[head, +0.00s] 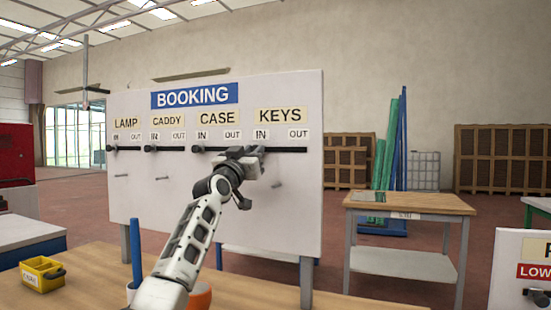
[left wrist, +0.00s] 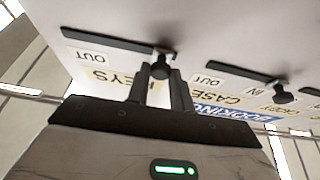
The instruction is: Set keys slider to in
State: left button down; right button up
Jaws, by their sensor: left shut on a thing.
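The white BOOKING board (head: 150,205) stands ahead with four labelled slider slots. The KEYS slot (head: 288,150) runs from IN at left to OUT at right. My left gripper (head: 255,153) is at its IN end and covers its knob in the head view. In the left wrist view, which is upside down, the black KEYS knob (left wrist: 160,68) sits between the fingers of my left gripper (left wrist: 160,82), at the slot end away from the OUT label (left wrist: 86,57). The gripper is shut on it. My right gripper is not in view.
The CASE knob (head: 195,149), CADDY knob (head: 148,149) and LAMP knob (head: 110,148) sit at their IN ends. Small pegs (head: 277,184) stick out below. A yellow caddy (head: 43,274) is on the wooden table (head: 85,285). Another board (head: 510,262) stands at right.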

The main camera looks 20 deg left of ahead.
pick_arm(q)
jog(key=shift+a, duration=0.25)
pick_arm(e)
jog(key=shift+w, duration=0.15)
pick_arm(q)
jog(key=c, duration=1.3)
grip_release()
jog(key=shift+s, duration=0.1)
jog(key=shift+o, duration=0.3)
jog(key=shift+a, duration=0.1)
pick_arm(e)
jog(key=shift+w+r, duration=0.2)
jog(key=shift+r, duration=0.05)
pick_arm(q)
jog(key=b+v, duration=0.4)
jog(key=v, duration=1.2)
jog(key=shift+b, duration=0.35)
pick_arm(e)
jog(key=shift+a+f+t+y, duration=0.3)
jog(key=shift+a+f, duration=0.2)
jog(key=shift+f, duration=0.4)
pick_arm(q)
jog(key=shift+r, duration=0.1)
